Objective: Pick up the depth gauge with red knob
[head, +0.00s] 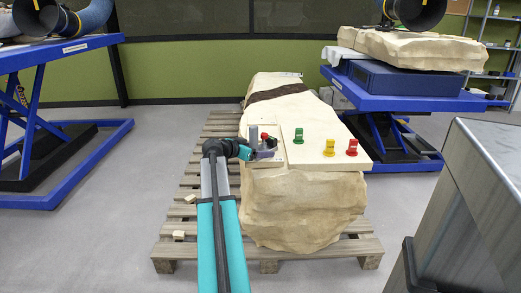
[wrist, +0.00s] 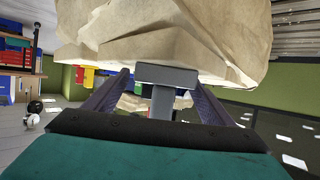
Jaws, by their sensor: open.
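A second red piece (head: 264,136) shows just behind my gripper (head: 264,150), partly hidden. My gripper is low over the slab's left front part, its jaws apart. In the wrist view a grey T-shaped piece (wrist: 166,76) shows between the open fingers of my gripper (wrist: 160,82), with gaps on both sides.
A grey upright piece (head: 252,132) is close behind my gripper. The slab lies on a wooden pallet (head: 190,227). Blue lift tables flank it; a metal cabinet (head: 470,215) is at right.

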